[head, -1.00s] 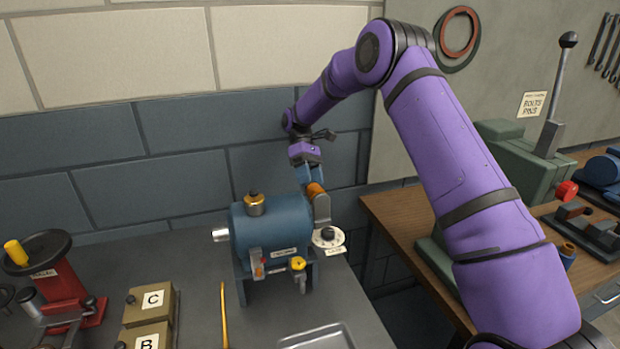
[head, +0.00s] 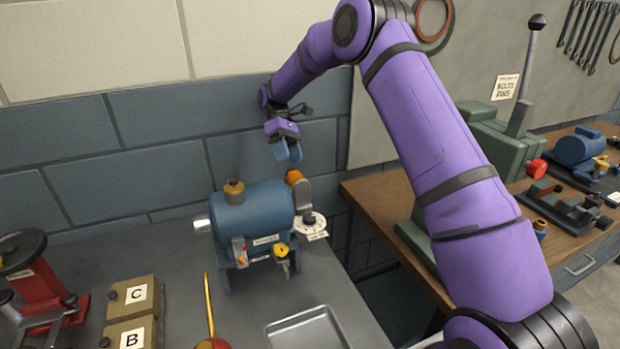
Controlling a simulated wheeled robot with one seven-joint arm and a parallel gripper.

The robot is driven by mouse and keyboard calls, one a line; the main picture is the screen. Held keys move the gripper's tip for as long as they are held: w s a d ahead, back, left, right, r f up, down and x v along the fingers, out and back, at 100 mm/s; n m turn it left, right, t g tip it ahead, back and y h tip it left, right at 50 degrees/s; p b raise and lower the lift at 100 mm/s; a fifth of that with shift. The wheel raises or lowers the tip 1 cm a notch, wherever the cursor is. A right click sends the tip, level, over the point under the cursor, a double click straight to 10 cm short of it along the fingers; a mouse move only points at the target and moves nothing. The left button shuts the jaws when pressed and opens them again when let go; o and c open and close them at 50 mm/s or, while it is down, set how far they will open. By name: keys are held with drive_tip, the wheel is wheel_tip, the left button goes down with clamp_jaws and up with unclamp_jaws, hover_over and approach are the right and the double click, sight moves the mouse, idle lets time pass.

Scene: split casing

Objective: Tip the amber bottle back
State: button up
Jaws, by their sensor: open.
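The blue casing (head: 258,213) stands on the grey bench. At its right end, a small amber-orange piece (head: 294,177), which looks like the amber bottle, sits at the top of a grey arm (head: 302,194). At this size I cannot tell its exact tilt. My gripper (head: 288,153) hangs just above the amber piece with its blue fingers pointing down. It is open, holds nothing, and appears apart from the piece.
A brass cap (head: 234,192) tops the casing, and a white dial (head: 309,223) is at its right. Boxes C (head: 134,294) and B (head: 131,334), a red stand (head: 50,290) and a shallow tray (head: 305,330) are on the bench. The wall is close behind.

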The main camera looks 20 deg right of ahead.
drive_tip(key=shift+o, duration=0.3)
drive_tip(key=s+r, duration=0.1)
drive_tip(key=s, duration=1.3)
drive_tip(key=shift+o, duration=0.8)
drive_tip(key=shift+s+r, duration=0.25)
drive_tip(key=shift+s, duration=0.65)
drive_tip(key=shift+c, duration=0.7)
drive_tip(key=shift+r, duration=0.7)
drive_tip(key=shift+c, duration=0.4)
wheel_tip(320, 180, up, 11)
drive_tip(key=shift+w+d, duration=0.2)
